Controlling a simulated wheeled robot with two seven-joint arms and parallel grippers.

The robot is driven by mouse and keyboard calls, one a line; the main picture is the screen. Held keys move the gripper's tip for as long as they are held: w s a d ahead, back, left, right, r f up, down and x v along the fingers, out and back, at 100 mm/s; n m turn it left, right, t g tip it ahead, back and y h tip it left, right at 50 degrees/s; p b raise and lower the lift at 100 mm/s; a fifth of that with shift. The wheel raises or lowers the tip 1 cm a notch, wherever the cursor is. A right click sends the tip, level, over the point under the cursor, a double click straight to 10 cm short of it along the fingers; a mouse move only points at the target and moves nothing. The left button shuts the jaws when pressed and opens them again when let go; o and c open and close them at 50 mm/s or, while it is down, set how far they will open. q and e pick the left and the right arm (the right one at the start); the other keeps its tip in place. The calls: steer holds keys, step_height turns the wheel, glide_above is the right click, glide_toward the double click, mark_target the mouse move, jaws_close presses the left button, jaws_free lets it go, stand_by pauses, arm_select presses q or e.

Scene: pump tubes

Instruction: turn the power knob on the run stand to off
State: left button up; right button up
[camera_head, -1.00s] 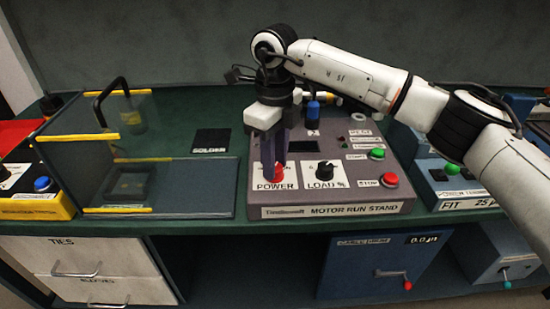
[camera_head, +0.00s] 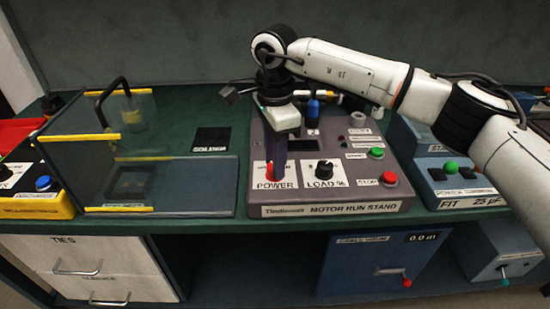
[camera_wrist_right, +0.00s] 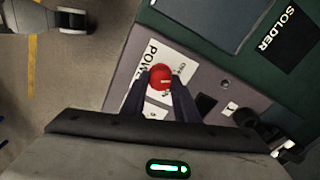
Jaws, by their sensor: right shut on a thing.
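The motor run stand (camera_head: 330,209) sits on the green bench in the head view. Its red power knob (camera_head: 269,168) is at the front left, above the POWER label, and is partly covered by my right gripper. My right gripper (camera_head: 277,172) points down and is shut on the knob. In the right wrist view the red knob (camera_wrist_right: 160,76) lies between the two dark fingertips (camera_wrist_right: 160,84), with a pale pointer mark on it. The wrist view is rotated relative to the panel. My left gripper is not in view.
The black load knob (camera_head: 324,168) is just right of the power knob, with a green button (camera_head: 376,153) and a red button (camera_head: 389,178) farther right. A clear guarded box (camera_head: 150,170) stands to the left. A blue capacitor box (camera_head: 460,190) stands at the right.

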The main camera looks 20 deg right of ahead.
steer(key=shift+a+r+n, duration=0.1)
steer(key=shift+n, duration=1.5)
steer(key=o, duration=1.1)
steer(key=shift+c, duration=0.2)
step_height(320, 180, up, 10)
steer(key=shift+r, duration=0.15)
